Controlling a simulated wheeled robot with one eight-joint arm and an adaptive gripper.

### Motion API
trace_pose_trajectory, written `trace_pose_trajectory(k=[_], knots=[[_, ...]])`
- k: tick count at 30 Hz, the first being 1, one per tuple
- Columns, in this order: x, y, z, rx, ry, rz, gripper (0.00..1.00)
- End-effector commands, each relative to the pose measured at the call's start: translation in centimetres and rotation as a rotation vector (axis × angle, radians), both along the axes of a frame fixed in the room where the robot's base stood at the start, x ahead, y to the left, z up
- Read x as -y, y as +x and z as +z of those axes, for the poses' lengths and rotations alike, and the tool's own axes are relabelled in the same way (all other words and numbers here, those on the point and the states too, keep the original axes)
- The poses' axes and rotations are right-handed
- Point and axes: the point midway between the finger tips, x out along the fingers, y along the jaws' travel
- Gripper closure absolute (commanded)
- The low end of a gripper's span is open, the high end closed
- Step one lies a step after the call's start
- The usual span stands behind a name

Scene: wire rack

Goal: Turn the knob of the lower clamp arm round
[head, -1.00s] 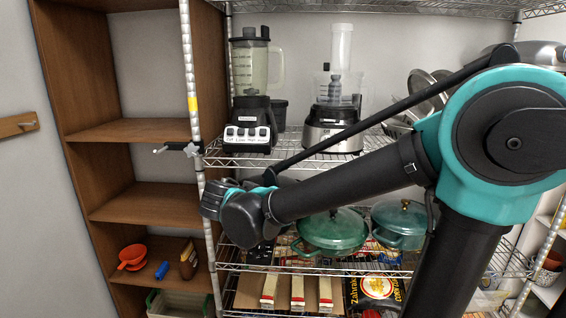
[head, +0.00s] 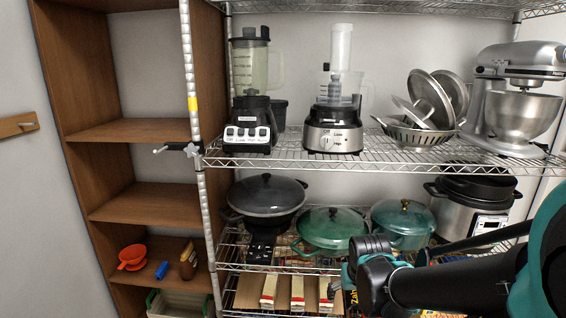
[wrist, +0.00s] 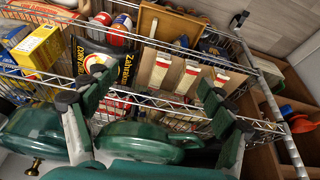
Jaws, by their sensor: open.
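A clamp arm (head: 178,147) sits on the left front post of the wire rack in the head view, near the upper shelf's level. It has a black body, a silver star-shaped knob (head: 192,151) at the post, and a thin rod (head: 160,150) sticking out left. I make out only this one clamp. My gripper (wrist: 155,108) is open and empty in the wrist view, over the pots and food packages. The clamp does not show in the wrist view.
The rack post (head: 203,220) runs down beside a brown wooden shelf unit (head: 140,195). A blender (head: 252,100) stands just right of the clamp. A black pan (head: 267,196) and green pots (head: 330,230) fill the shelf below. Free air lies in front of the post.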

Motion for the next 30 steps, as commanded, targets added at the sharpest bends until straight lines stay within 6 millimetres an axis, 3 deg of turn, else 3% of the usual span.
trace_pose_trajectory(k=[2, 8, 14, 23, 30], knots=[[0.1, -0.5, -0.3, 0.003, 0.014, 0.013, 0.2], [0.0, -0.7, -0.5, 0.005, 0.02, 0.031, 0.44], [-0.7, 0.9, 0.6, -0.012, -0.047, 0.046, 0.45], [-4.3, 5.9, 5.0, 0.031, -0.257, 0.055, 0.45], [-9.9, 9.8, 10.0, 0.172, -0.396, 0.05, 0.45]])
